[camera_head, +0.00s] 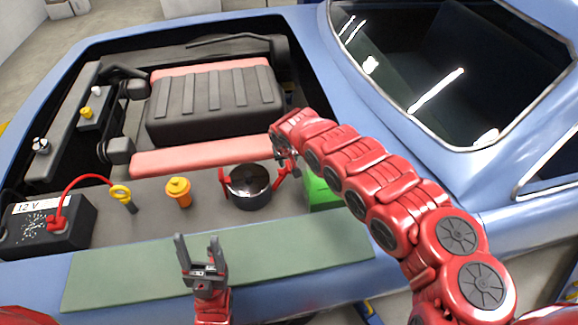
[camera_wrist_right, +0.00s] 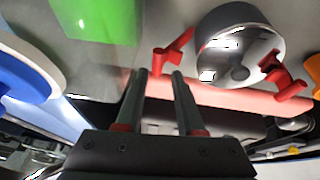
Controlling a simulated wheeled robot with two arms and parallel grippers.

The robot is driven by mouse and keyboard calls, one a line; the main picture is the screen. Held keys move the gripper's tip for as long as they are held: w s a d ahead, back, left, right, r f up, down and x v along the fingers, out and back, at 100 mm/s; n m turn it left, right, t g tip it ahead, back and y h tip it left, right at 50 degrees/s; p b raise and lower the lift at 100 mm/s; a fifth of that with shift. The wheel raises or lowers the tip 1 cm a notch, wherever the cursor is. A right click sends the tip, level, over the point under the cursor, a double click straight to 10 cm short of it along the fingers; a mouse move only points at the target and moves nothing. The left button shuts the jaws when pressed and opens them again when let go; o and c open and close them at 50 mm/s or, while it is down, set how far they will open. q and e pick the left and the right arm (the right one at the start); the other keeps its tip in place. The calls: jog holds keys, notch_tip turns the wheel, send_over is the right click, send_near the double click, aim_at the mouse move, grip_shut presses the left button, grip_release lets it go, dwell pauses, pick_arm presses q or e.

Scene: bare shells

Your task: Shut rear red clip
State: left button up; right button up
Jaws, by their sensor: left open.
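A dark round housing (camera_head: 250,187) with a silver rim sits on the grey ledge of the engine bay. One red clip (camera_head: 223,180) is at its left side; another red clip (camera_head: 284,182), on the windshield side, sticks outward. In the right wrist view this clip (camera_wrist_right: 173,52) slants away from the housing (camera_wrist_right: 235,52), just beyond my fingertips. My right gripper (camera_wrist_right: 161,73) has a narrow gap between its fingers, with nothing visibly held; in the head view it (camera_head: 287,158) is above the windshield-side clip. My left gripper (camera_head: 198,240) is open and empty over the green mat.
A green block (camera_head: 322,192) stands right of the housing, partly behind my right arm. A yellow-orange cap (camera_head: 178,191), a yellow ring-handled dipstick (camera_head: 121,193) and a 12 V battery (camera_head: 45,228) lie leftward. The green mat (camera_head: 300,245) is bare.

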aim_at(289, 167)
jog(key=x, duration=0.4)
jog(key=shift+s, duration=0.15)
jog(key=shift+w+d+f+b, duration=0.15)
jog(key=shift+w+f+b, duration=0.2)
jog(key=shift+f, duration=0.15)
grip_shut()
jog(key=shift+s, duration=0.1)
dwell(1.0)
